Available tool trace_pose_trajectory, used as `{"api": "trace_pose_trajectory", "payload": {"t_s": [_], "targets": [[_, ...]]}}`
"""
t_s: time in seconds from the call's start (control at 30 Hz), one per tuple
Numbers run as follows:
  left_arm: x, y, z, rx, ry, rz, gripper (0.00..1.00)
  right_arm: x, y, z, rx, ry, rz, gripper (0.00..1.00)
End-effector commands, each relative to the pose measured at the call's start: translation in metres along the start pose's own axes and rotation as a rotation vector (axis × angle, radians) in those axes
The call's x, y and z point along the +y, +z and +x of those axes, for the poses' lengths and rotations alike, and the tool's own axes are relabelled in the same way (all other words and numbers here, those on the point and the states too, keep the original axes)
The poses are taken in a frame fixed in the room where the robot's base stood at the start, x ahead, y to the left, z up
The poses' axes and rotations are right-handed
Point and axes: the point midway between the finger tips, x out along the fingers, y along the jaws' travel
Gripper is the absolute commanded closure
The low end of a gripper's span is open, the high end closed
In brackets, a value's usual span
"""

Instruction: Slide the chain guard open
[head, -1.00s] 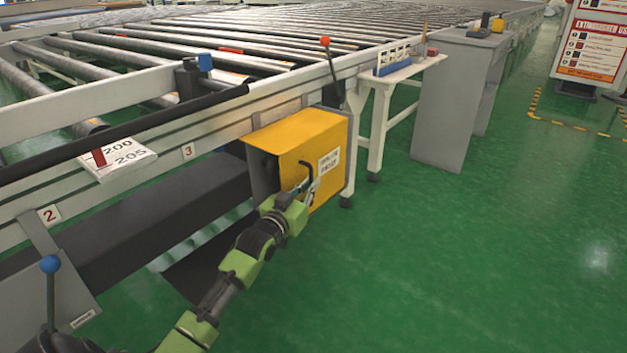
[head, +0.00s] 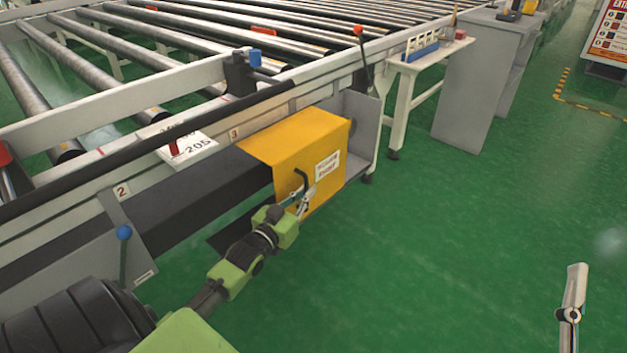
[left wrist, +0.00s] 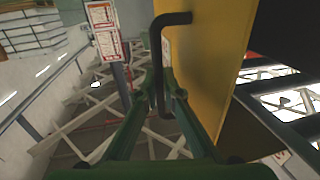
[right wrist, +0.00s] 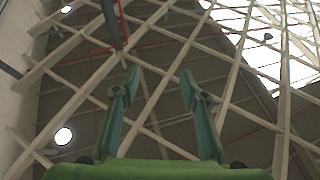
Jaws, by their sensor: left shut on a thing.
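The yellow chain guard (head: 300,155) sits on the side of the roller conveyor, with a white label and a black handle (head: 301,182) on its front. To its right an open grey housing (head: 361,130) shows. My left gripper (head: 303,200) is at the handle. In the left wrist view the black handle (left wrist: 156,60) runs down between the fingers of my left gripper (left wrist: 163,92), which is shut on it, with the yellow guard (left wrist: 205,55) behind. My right gripper (right wrist: 158,88) is open and empty in the right wrist view; a finger (head: 570,310) shows at the lower right in the head view.
The roller conveyor (head: 215,75) fills the upper left. A blue-knobbed lever (head: 124,233) stands at the lower left. A white side table (head: 425,62) and a grey cabinet (head: 470,95) stand beyond the guard. The green floor at right is clear.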

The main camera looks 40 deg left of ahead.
Motion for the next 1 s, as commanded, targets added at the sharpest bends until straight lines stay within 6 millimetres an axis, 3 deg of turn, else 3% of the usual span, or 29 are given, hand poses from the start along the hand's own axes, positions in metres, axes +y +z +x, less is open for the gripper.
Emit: {"api": "trace_pose_trajectory", "payload": {"t_s": [0.13,0.27,0.5,0.8,1.0], "targets": [[-0.004,-0.003,-0.020,-0.004,0.000,-0.001,1.00,0.008,0.056,-0.009,-0.294,0.016,-0.011,0.60],[-0.007,-0.003,-0.037,-0.003,0.000,0.000,1.00,0.015,0.102,-0.035,-0.544,0.030,-0.016,0.60],[-0.013,-0.002,-0.068,-0.004,0.000,0.000,1.00,0.026,0.162,-0.110,-0.975,0.058,-0.019,0.60],[-0.019,-0.002,-0.095,-0.001,0.000,-0.002,1.00,0.034,0.184,-0.197,-1.352,0.086,-0.014,0.60],[-0.021,-0.001,-0.104,0.000,0.000,-0.001,1.00,0.035,0.185,-0.229,-1.478,0.096,-0.011,0.60]]}}
